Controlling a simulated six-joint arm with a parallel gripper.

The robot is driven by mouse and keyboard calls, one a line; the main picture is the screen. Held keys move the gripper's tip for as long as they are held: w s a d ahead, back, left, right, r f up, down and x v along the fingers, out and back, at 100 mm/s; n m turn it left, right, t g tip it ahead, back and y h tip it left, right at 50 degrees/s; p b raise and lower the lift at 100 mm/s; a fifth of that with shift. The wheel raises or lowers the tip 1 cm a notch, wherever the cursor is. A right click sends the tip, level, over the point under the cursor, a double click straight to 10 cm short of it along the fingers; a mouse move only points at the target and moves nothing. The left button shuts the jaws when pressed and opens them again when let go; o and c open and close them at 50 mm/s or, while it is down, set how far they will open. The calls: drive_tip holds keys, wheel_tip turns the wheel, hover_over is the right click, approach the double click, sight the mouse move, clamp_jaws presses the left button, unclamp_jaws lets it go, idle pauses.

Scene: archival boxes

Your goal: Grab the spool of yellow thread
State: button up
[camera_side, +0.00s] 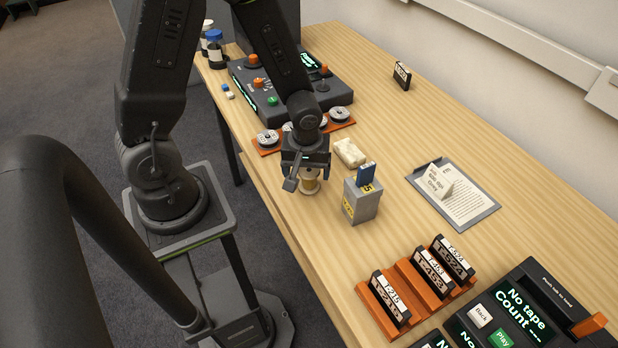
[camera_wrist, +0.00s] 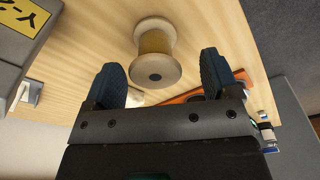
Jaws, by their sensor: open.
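The spool of yellow thread (camera_wrist: 154,43) stands on the wooden table, with pale round flanges and yellow-gold thread between them. In the side view the spool (camera_side: 309,184) is partly hidden behind my gripper (camera_side: 305,170), which is right above or beside it. In the wrist view my gripper (camera_wrist: 163,78) is open, with one dark finger on each side. The spool shows just beyond the fingertips, roughly centred between them. I cannot tell whether either finger touches it.
A grey box (camera_side: 361,201) with a yellow label and a blue item in its top stands just right of the spool. A cream block (camera_side: 350,153) lies behind it. An orange tray (camera_side: 268,149) with metal reels is behind my gripper. The table's front edge is close.

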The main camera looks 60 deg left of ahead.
sight(309, 173)
drive_tip(key=shift+w+a+f, duration=0.1)
drive_tip(key=shift+w+f, duration=0.15)
drive_tip(key=shift+f, duration=0.8)
drive_tip(key=shift+w+a+f, duration=0.1)
drive_tip(key=shift+w+f, duration=0.1)
drive_tip(key=shift+f, duration=0.85)
drive_tip(key=shift+c, duration=0.3)
drive_tip(key=c, duration=0.9)
